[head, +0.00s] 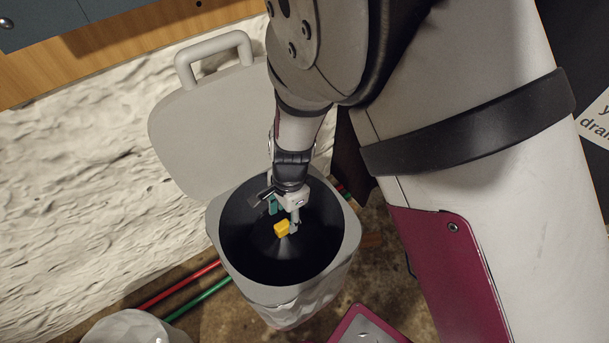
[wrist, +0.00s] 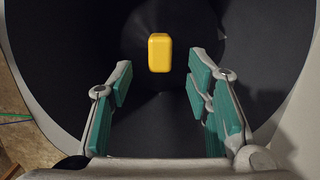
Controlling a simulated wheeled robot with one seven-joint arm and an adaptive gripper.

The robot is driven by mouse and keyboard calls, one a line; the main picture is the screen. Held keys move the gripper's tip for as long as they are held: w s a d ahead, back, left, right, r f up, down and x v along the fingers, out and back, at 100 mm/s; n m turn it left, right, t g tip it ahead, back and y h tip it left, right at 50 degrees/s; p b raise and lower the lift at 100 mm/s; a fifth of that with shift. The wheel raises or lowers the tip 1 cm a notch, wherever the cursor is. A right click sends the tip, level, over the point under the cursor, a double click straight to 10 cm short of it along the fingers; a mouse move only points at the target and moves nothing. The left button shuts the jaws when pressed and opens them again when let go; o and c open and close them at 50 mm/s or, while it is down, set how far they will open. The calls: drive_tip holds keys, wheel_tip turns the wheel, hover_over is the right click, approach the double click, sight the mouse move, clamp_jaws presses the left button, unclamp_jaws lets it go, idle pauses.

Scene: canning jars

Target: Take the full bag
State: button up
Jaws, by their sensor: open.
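A pale grey bin (head: 345,245) stands with its lid (head: 195,125) tipped open. Its inside is lined with a black surface (head: 250,255) that looks like a bag; how full it is cannot be told. A small yellow block (head: 281,228) sits in the middle of the dark interior, and it also shows in the wrist view (wrist: 159,52). My gripper (head: 284,214) reaches down into the bin opening. In the wrist view my gripper (wrist: 160,78) has its green-padded fingers wide apart, with nothing between them. The yellow block lies just beyond the fingertips, roughly centred.
A rough white wall (head: 70,190) stands behind the bin. Red (head: 180,286) and green (head: 200,298) pipes run along the floor at its base. A pale faceted object (head: 130,328) is at the lower left, and a magenta-edged item (head: 350,325) at the bottom.

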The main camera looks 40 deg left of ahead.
sight(283, 224)
drive_tip(key=shift+s+a+f+b, duration=0.1)
drive_tip(key=shift+s+f+b, duration=0.1)
drive_tip(key=shift+f+b, duration=0.5)
drive_tip(key=shift+s+a+f+b, duration=0.1)
drive_tip(key=shift+s+f+b, duration=0.15)
drive_tip(key=shift+f, duration=0.9)
drive_tip(key=shift+s+f+b, duration=0.15)
drive_tip(key=shift+f+b, duration=0.35)
drive_tip(key=shift+f, duration=0.4)
clamp_jaws()
drive_tip(key=shift+r, duration=0.1)
